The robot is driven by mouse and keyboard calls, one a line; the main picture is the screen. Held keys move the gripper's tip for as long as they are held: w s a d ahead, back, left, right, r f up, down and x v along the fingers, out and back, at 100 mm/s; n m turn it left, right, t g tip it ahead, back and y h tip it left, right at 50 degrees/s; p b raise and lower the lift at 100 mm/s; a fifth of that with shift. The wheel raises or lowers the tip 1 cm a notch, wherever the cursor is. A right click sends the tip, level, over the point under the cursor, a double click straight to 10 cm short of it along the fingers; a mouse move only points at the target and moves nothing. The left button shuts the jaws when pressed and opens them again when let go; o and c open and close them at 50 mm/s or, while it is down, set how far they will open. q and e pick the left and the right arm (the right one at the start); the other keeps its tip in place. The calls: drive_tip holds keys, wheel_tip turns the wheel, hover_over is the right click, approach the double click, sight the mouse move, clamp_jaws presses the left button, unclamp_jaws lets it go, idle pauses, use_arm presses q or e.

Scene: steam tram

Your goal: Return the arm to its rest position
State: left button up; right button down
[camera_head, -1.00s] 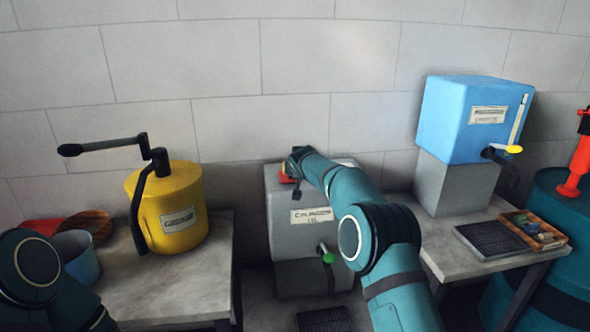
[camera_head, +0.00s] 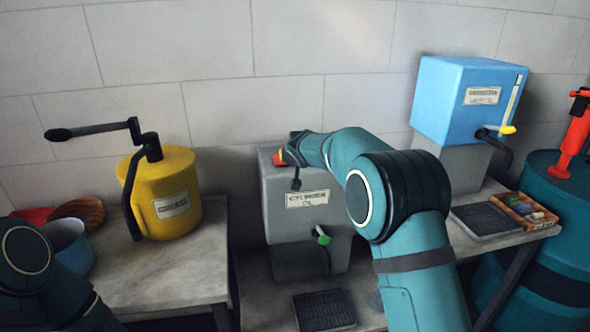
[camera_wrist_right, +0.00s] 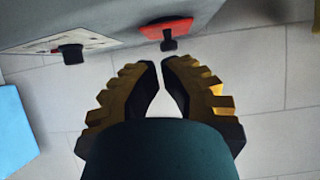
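My right arm reaches over the grey box (camera_head: 290,222), which has a label and a green-knobbed handle. Its dark right gripper (camera_head: 285,152) is at the top of the box beside a red part (camera_head: 279,158), partly hidden by my arm. In the right wrist view the yellow-and-black fingers (camera_wrist_right: 161,62) are drawn together with only a narrow gap at the tips, and nothing is between them. The red plate (camera_wrist_right: 160,28) with a black knob lies just beyond the tips, apparently apart from them. My left arm is at the lower left; its gripper is out of view.
A yellow drum (camera_head: 183,190) with a black crank stands on the left table (camera_head: 165,280), beside a blue-grey pot (camera_head: 68,245). At right are a blue box (camera_head: 455,105) with a lever, a crate (camera_head: 525,211) and a teal barrel (camera_head: 565,230). A dark grate (camera_head: 325,310) lies below the box.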

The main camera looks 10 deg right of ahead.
drive_tip(key=s+f+g+y, duration=0.1)
drive_tip(key=s+f+g, duration=0.2)
drive_tip(key=s+f, duration=0.8)
drive_tip(key=s+f+g+y, duration=0.15)
drive_tip(key=s+f, duration=0.55)
drive_tip(key=f, duration=0.9)
drive_tip(key=s+a+f+g, duration=0.1)
drive_tip(key=s+a+f, duration=0.1)
drive_tip(key=s, duration=0.7)
drive_tip(key=s+a+f+g+y, duration=0.1)
drive_tip(key=s+f, duration=0.4)
drive_tip(key=s, duration=0.5)
drive_tip(key=s+a+f+m+g, duration=0.1)
drive_tip(key=s+a+f+g, duration=0.1)
drive_tip(key=s, duration=0.7)
drive_tip(key=shift+s+a+f+g+b, duration=0.15)
drive_tip(key=shift+a+f+g+b, duration=0.25)
drive_tip(key=shift+f+g, duration=0.3)
drive_tip(key=shift+y, duration=0.25)
